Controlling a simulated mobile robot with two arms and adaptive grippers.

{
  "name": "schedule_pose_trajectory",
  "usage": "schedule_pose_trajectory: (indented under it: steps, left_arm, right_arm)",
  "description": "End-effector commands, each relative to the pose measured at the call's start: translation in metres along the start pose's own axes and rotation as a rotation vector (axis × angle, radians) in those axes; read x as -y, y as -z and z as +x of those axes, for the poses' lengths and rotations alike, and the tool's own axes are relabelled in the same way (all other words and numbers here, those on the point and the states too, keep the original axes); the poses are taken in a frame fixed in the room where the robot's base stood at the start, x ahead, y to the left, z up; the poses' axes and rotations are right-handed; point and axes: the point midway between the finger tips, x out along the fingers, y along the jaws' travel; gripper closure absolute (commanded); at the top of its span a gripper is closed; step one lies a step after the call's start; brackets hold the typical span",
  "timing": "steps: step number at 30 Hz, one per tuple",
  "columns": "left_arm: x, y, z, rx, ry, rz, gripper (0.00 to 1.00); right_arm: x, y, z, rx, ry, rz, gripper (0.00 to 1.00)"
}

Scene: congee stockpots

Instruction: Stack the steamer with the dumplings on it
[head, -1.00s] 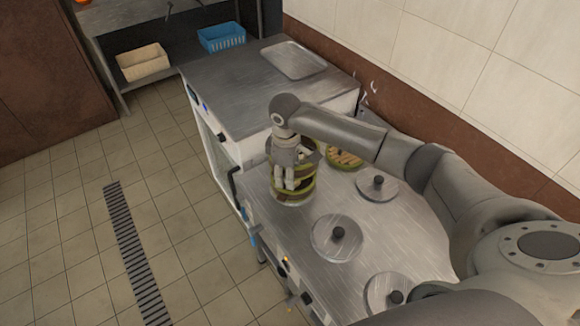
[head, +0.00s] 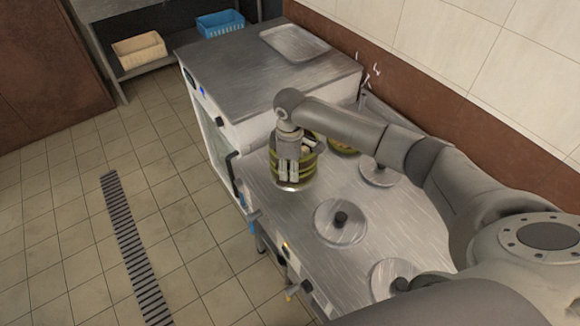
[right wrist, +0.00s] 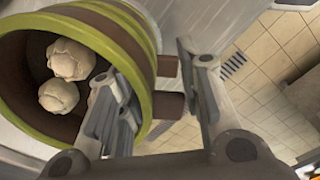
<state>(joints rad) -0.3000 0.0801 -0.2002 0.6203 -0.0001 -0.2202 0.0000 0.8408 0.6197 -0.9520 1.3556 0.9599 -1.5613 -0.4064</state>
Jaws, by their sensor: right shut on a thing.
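A round steamer (head: 308,162) with green rims and dark brown sides stands upright at the far left of the metal stove top in the head view. The right wrist view shows the steamer (right wrist: 75,25) with two pale dumplings (right wrist: 65,75) inside. Its bands and two brown handle stubs may belong to more than one tier; I cannot tell. My right gripper (head: 287,178) points down at its near side, shut on it, with one finger across the opening. A second green-rimmed steamer (head: 342,146) is mostly hidden behind my right arm. My left gripper is out of view.
Round lids with black knobs (head: 341,221) sit on the metal stove top (head: 290,230). A steel counter (head: 240,90) with a tray (head: 295,43) adjoins it at the back. Baskets sit on a far shelf. Tiled floor is open at left.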

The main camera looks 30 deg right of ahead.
Motion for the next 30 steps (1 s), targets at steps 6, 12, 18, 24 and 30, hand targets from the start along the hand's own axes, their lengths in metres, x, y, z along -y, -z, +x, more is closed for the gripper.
schedule_pose_trajectory:
  steps: [6, 12, 18, 24, 30]
  left_arm:
    - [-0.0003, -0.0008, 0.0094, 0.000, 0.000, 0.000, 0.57]
    - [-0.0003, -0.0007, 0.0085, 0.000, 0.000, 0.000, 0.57]
    - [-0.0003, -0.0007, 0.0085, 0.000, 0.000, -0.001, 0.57]
    - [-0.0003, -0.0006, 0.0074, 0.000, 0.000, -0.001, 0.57]
    - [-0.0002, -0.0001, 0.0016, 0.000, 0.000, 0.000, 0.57]
  right_arm:
    - [-0.0005, 0.0003, 0.0075, -0.001, -0.002, 0.000, 0.94]
    - [-0.0004, 0.0003, 0.0067, -0.001, -0.002, 0.000, 0.94]
    - [-0.0004, 0.0004, 0.0068, -0.001, -0.002, 0.000, 0.94]
    - [-0.0002, 0.0005, 0.0065, -0.001, -0.002, 0.000, 0.94]
    - [0.0002, 0.0010, 0.0055, -0.001, -0.001, -0.001, 0.94]
